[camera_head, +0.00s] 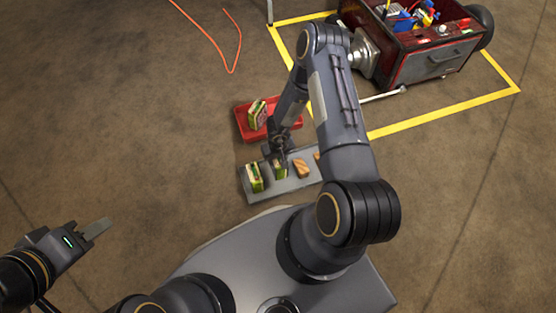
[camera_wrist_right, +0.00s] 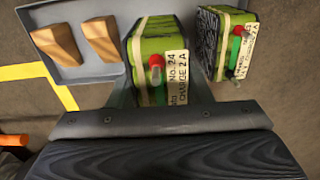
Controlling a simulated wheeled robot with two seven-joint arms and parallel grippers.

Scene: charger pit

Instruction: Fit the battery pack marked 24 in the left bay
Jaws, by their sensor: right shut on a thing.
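The battery pack marked 24 (camera_wrist_right: 158,62) is green and yellow with a red knob and a label reading "No. 24 CHARGE 2 A". It is between the fingers of my right gripper (camera_wrist_right: 160,95), which is shut on it. In the head view, the pack (camera_head: 280,172) is upright at the grey tray (camera_head: 292,187); I cannot tell whether it touches the tray. A second similar pack (camera_head: 254,177) stands at the tray's left end and shows in the right wrist view (camera_wrist_right: 225,45). My left gripper (camera_head: 96,228) is away at the left, its jaw gap unclear. I cannot make out the left bay.
Two wooden blocks (camera_wrist_right: 58,42) lie in the grey tray. A red tray (camera_head: 242,122) behind it holds another pack (camera_head: 257,114). A dark red cart (camera_head: 435,62) with tools stands inside yellow floor tape (camera_head: 440,118). An orange cable (camera_head: 208,38) lies on open floor.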

